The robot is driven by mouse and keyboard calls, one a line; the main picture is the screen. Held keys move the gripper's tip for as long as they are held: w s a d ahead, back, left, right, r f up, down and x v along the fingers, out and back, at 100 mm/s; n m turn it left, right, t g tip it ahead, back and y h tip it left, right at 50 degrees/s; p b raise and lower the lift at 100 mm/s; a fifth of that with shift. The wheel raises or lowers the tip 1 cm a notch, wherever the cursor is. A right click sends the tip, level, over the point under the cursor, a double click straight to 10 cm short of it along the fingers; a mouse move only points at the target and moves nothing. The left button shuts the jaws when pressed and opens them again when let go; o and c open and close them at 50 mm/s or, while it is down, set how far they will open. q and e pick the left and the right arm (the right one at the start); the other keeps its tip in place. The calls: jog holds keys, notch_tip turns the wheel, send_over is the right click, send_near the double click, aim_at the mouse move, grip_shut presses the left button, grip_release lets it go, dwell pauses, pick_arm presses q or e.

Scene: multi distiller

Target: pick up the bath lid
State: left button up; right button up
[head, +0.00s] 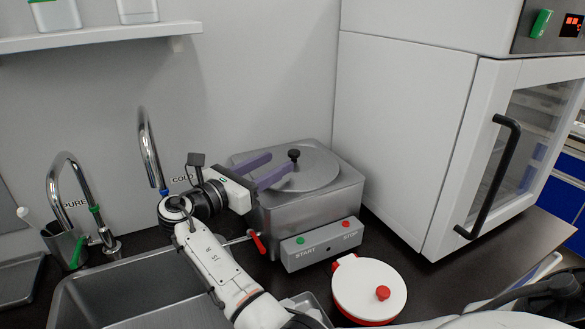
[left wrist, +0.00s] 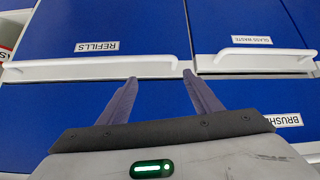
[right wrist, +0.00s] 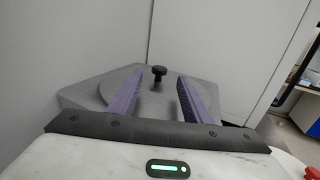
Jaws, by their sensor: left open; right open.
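The bath lid (head: 320,165) is a round grey disc with a black knob (head: 294,154), lying flat on the square metal bath (head: 310,206). My right gripper (head: 281,166) is open and empty, coming in over the lid from the left, its purple fingers pointing toward the knob. In the right wrist view the knob (right wrist: 159,71) shows between the fingertips (right wrist: 159,76) and beyond them, apparently not touched. The lid (right wrist: 150,102) lies below the fingers. My left gripper (left wrist: 159,77) is open and empty, facing blue drawers, and is not in the head view.
A START/STOP panel (head: 322,244) fronts the bath. A red-and-white lidded pot (head: 366,293) stands in front of it. A sink (head: 110,295) with taps (head: 72,190) is at the left. A white cabinet (head: 410,140) rises close behind right. Blue drawers (left wrist: 100,30) face my left gripper.

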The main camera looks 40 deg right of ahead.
aim_at(290, 154)
jog(key=shift+w+d+f, duration=0.1)
jog(key=shift+d, duration=0.2)
jog(key=d+b, duration=0.2)
jog(key=d, duration=0.2)
jog(key=shift+w+d+b, duration=0.15)
jog(key=shift+d+b, duration=0.05)
jog(key=shift+b, duration=0.15)
jog(key=shift+d+r, duration=0.1)
jog(key=shift+r, duration=0.15)
pick_arm(q)
jog(key=shift+a+x, duration=0.1)
jog(key=shift+x, duration=0.5)
jog(key=shift+a+x, duration=0.15)
jog(key=shift+x, duration=0.45)
pick_arm(e)
jog(key=shift+c, duration=0.4)
grip_shut()
pick_arm(q)
jog(key=shift+s+f, duration=0.15)
jog(key=shift+s, duration=0.1)
pick_arm(e)
jog(key=shift+r, duration=0.1)
